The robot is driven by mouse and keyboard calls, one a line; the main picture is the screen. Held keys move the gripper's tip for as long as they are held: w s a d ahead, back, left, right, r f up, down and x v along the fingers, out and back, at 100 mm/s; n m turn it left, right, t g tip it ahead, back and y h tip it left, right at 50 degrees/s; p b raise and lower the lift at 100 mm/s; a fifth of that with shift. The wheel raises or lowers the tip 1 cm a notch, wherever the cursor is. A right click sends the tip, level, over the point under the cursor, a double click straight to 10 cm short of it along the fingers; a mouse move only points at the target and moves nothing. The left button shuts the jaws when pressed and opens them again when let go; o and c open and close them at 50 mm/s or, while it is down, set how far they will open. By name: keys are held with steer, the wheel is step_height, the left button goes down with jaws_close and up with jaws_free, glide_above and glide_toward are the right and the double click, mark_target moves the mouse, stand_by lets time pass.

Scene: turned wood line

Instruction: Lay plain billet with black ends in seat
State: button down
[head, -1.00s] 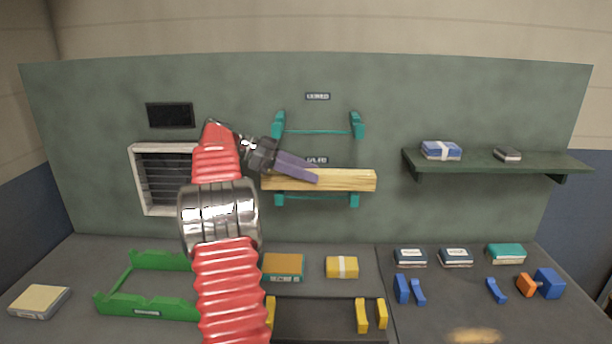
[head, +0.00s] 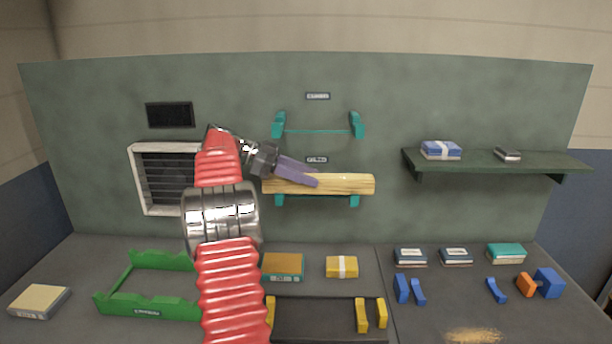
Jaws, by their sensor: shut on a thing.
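A plain pale wood billet (head: 345,184) lies nearly level in front of the lower teal wall rack (head: 318,202). My gripper (head: 302,175), with purple fingers, is shut on it left of its middle. The billet hides much of that rack; I cannot tell whether they touch. No black ends show on the billet. The upper teal rack (head: 318,131) is empty. A green cradle (head: 148,311) with notched ends stands on the bench at left, empty where visible. Blue supports (head: 402,289) stand at right and yellow supports (head: 362,315) at front centre, all empty.
An orange box (head: 284,266) and a yellow package (head: 342,267) lie on the bench. Several boxes (head: 456,257) line the back right. A shelf (head: 495,166) juts from the wall. A blue and orange device (head: 548,283) stands far right. Sawdust (head: 474,336) lies in front.

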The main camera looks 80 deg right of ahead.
steer(key=c, duration=1.2)
jaws_free()
steer(key=shift+r, duration=0.25)
steer(key=v, duration=0.6)
steer(key=shift+w, duration=0.35)
steer(key=shift+w+a+r, duration=0.15)
steer(key=shift+w+r, duration=0.05)
steer(key=shift+w, duration=0.15)
